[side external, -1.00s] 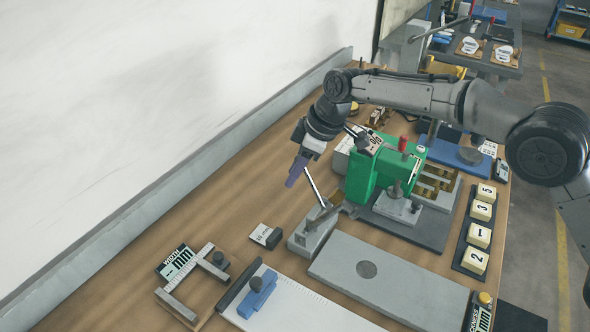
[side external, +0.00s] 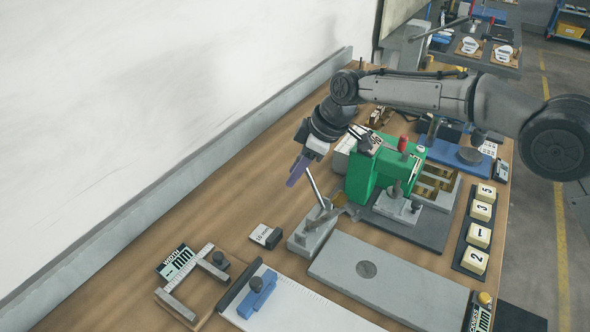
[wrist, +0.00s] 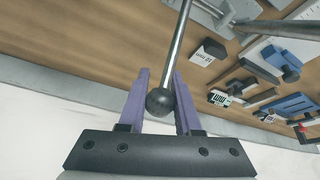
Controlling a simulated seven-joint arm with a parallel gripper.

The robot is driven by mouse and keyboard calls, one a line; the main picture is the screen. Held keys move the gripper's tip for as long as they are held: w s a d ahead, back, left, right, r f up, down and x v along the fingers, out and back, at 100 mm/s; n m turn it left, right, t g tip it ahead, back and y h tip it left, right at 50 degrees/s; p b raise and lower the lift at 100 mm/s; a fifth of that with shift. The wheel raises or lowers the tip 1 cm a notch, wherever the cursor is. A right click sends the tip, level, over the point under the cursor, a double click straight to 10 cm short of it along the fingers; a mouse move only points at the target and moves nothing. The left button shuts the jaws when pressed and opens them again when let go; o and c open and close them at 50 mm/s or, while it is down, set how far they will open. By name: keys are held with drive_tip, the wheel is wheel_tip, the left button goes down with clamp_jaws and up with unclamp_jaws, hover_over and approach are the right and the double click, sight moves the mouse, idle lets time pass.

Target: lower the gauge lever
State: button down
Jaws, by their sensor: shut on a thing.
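The lever is a thin bright metal rod (side external: 315,187) rising at a tilt from a grey block (side external: 307,241) beside a green gauge body (side external: 365,175). In the wrist view the rod (wrist: 177,45) ends in a dark ball knob (wrist: 161,102) between my purple fingers. My gripper (side external: 296,172) is shut on this knob; it also shows in the wrist view (wrist: 160,98). In the side view the fingers hide the knob. The lever stands raised, leaning up and left toward my gripper.
A small grey-and-white block (side external: 266,236) lies left of the lever base. A grey plate (side external: 395,285) lies in front, with a width gauge (side external: 178,262) at front left. Numbered blocks (side external: 478,236) stand at right.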

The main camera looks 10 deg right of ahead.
drive_tip(key=shift+s+d+r+t+y, duration=0.75)
drive_tip(key=shift+s+d+t+y, duration=0.05)
drive_tip(key=shift+t+y, duration=0.1)
drive_tip(key=shift+s+d+r, duration=0.3)
drive_tip(key=shift+s+d, duration=0.2)
drive_tip(key=shift+s+d+r, duration=0.3)
drive_tip(key=shift+s+d, duration=1.3)
drive_tip(key=shift+d, duration=0.05)
drive_tip(key=shift+a+r, duration=0.1)
drive_tip(key=shift+r, duration=0.1)
drive_tip(key=c, duration=0.9)
unclamp_jaws()
drive_tip(key=shift+o, duration=1.5)
drive_tip(key=shift+f, duration=0.3)
